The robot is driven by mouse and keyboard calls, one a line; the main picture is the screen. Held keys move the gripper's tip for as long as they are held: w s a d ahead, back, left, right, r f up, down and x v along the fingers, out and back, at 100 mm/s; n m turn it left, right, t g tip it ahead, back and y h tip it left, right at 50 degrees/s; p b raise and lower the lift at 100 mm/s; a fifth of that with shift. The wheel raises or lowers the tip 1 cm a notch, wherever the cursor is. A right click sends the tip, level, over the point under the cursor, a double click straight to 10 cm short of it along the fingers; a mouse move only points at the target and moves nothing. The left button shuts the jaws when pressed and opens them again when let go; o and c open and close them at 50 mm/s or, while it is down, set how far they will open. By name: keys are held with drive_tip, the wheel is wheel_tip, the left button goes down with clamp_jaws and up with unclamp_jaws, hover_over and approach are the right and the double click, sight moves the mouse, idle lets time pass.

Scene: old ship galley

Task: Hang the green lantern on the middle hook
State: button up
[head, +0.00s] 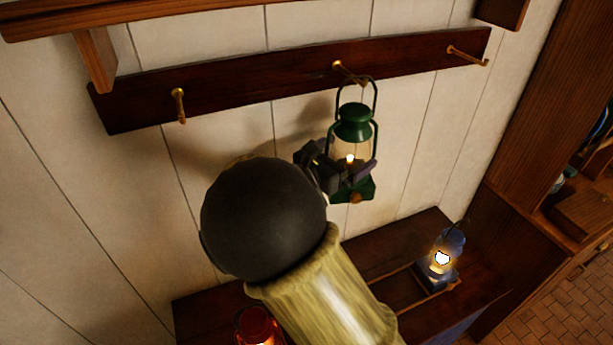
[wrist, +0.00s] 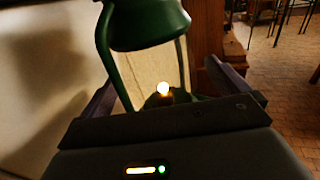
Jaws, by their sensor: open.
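The green lantern (head: 355,130), lit, is upright in front of the dark hook board (head: 230,88). Its wire handle loops up at the brass middle hook (head: 350,73) and appears to pass over the hook's outer end; whether its weight rests there I cannot tell. My gripper (head: 347,172) is open, its jaws on either side of the lantern's lower part. In the wrist view the green lantern (wrist: 150,25) stands between my two spread fingers (wrist: 165,92). Contact with the fingers is unclear. My wrist partly hides the lantern's left side in the head view.
The left hook (head: 179,105) and right hook (head: 467,56) are empty. Below, a blue lantern (head: 443,258) and a partly hidden red lantern (head: 259,327) stand on a dark wooden surface (head: 390,262). A shelf (head: 150,10) juts out above; a wooden cabinet (head: 540,170) stands at right.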

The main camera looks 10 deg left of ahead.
drive_tip(key=b+v, duration=0.4)
drive_tip(key=v, duration=1.1)
drive_tip(key=shift+s+a, duration=0.15)
